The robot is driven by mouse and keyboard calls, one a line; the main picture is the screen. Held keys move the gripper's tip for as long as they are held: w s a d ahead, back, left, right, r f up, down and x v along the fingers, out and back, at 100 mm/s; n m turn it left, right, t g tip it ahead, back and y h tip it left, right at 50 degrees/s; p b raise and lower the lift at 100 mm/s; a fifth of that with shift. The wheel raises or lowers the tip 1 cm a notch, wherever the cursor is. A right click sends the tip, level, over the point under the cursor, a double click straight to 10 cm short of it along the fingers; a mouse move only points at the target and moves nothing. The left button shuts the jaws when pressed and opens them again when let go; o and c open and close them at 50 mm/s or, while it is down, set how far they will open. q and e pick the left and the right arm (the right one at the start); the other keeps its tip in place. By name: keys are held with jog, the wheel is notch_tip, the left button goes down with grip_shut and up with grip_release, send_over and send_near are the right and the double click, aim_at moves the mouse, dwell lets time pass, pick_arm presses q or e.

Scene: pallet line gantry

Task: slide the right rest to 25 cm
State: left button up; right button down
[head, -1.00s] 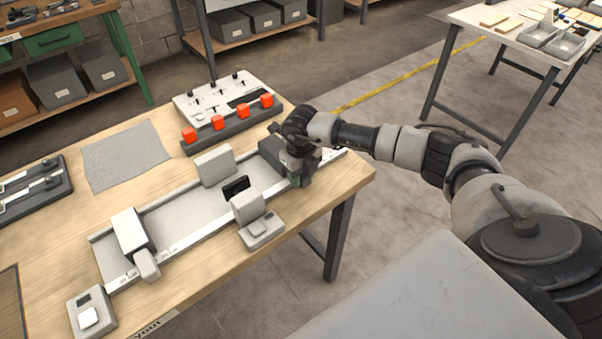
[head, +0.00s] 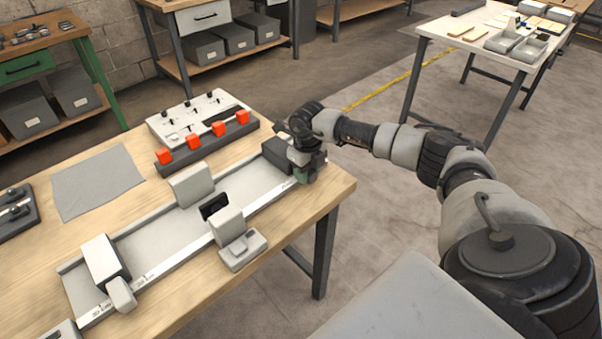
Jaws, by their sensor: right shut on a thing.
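The right rest (head: 277,154) is a dark grey block at the right end of a long light grey tray-like bed (head: 160,238) with a marked front rail. My right gripper (head: 309,176) is at the front of this rest, shut on it; its fingers hide the part they hold and the rail scale there. A white rest (head: 100,260) with a front knob (head: 121,294) sits near the left end of the bed. I cannot read the scale numbers. My left gripper is not in view.
Two light grey blocks (head: 190,184) (head: 228,226) stand at mid-bed, with a small dark display (head: 214,205) between them. Behind are a white control panel (head: 197,114) and a row of red blocks (head: 204,132). A grey mat (head: 97,180) lies to the left.

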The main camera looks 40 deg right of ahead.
jog(key=c, duration=0.7)
grip_release()
jog(key=shift+r, duration=0.1)
notch_tip(320, 180, up, 11)
jog(key=shift+f+b, duration=0.15)
jog(key=shift+b, duration=0.35)
jog(key=shift+f, duration=0.1)
